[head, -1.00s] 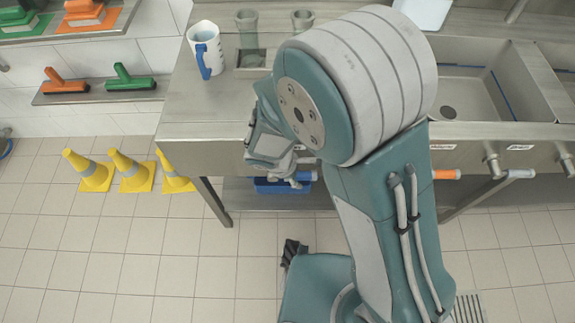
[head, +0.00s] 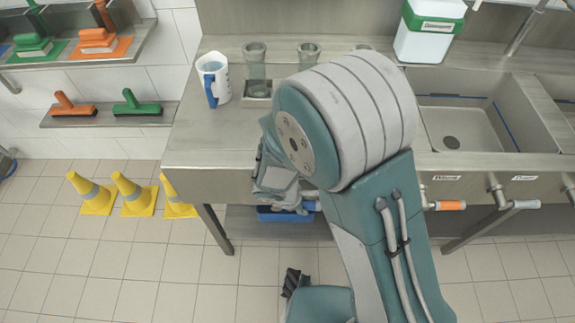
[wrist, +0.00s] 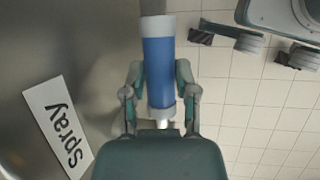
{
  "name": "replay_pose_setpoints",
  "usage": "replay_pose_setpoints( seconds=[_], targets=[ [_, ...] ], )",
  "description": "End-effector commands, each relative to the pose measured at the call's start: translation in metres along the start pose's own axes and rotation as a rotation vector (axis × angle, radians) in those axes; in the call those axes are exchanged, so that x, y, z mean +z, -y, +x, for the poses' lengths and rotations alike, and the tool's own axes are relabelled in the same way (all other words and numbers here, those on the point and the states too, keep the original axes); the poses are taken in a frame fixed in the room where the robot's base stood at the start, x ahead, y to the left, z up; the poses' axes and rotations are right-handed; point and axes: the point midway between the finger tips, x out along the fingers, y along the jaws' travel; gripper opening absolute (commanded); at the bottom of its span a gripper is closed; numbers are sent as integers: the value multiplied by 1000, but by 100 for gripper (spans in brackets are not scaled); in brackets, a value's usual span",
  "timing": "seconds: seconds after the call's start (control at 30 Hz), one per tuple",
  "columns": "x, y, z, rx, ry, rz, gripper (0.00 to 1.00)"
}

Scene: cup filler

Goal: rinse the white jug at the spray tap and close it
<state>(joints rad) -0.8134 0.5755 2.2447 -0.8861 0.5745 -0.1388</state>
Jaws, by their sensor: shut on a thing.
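The white jug (head: 213,80) with a blue handle stands upright on the steel counter at the left in the head view, open at the top. My gripper (wrist: 158,82) is shut on the blue tap handle (wrist: 159,70), with one finger on each side of it in the wrist view. A white label reading "spray" (wrist: 58,128) is on the steel front beside it. In the head view my gripper (head: 282,200) is low at the counter's front, partly hidden by my arm. The spray outlet cannot be made out.
Clear vessels (head: 256,62) stand behind the jug. A sink basin (head: 470,130) and an orange tap handle (head: 450,205) are at the right. A green-lidded container (head: 424,40) stands at the back. Yellow cones (head: 135,195) stand on the floor left; a blue bin (head: 275,214) is under the counter.

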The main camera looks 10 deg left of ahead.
Motion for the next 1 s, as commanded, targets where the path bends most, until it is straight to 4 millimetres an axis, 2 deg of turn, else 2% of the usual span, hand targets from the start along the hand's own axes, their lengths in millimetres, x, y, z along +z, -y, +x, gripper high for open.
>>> replay_pose_setpoints(
  seconds=[0.47, 0.8, 1.0],
  targets=[
    [-3, -1, 0, 2, -11, 0, 0],
    [-8, 2, 15, -16, -236, 44, 0],
    [-10, 2, 18, -18, -304, 53, 0]
  ],
)
